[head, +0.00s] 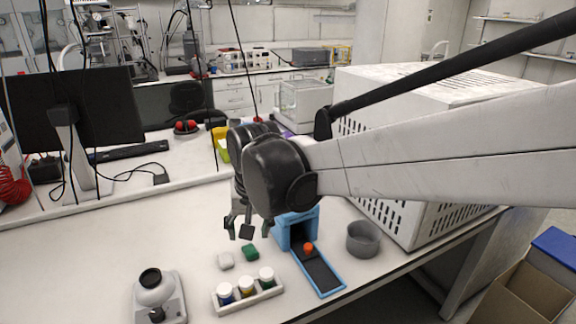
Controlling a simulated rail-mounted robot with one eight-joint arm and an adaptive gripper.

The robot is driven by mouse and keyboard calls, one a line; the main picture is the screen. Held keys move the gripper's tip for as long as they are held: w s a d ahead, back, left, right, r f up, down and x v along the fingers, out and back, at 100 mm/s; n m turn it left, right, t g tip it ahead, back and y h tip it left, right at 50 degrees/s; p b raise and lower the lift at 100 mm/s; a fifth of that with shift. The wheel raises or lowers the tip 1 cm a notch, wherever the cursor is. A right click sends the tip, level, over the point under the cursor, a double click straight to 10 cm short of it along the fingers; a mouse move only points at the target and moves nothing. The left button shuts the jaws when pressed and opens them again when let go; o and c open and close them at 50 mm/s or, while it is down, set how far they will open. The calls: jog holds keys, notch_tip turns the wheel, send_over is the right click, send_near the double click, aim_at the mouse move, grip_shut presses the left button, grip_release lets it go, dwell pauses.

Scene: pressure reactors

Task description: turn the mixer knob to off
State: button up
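A white mixer (173,292) with a dark round cup on top stands on the bench at the lower left. Its dark knob (157,314) is on the front, near the bottom edge of the picture; its setting is too small to read. My gripper (239,230) hangs pointing down over the bench, to the right of and beyond the mixer, clear of it. Its fingers look apart, with nothing visible between them. My arm comes in from the right and hides part of the bench behind.
A large white vented box (432,225) stands right. The bench left of the mixer is clear.

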jog(key=shift+s+d, duration=0.1)
jog(key=shift+d, duration=0.95)
jog(key=shift+d+r, duration=0.1)
jog(key=s+d+t, duration=0.1)
jog(key=s+d, duration=0.4)
jog(key=d, duration=0.3)
jog(key=s+d+m+t+h, duration=0.1)
jog(key=s+d, duration=0.4)
jog(key=d, duration=0.4)
jog(key=s+d+m+t, duration=0.1)
jog(key=s+d, duration=0.3)
jog(key=d, duration=0.5)
jog(key=shift+s+d+r+t+h+b, duration=0.2)
jog(key=shift+s+r+t+h+b, duration=0.15)
jog(key=shift+t, duration=0.25)
jog(key=shift+f, duration=0.1)
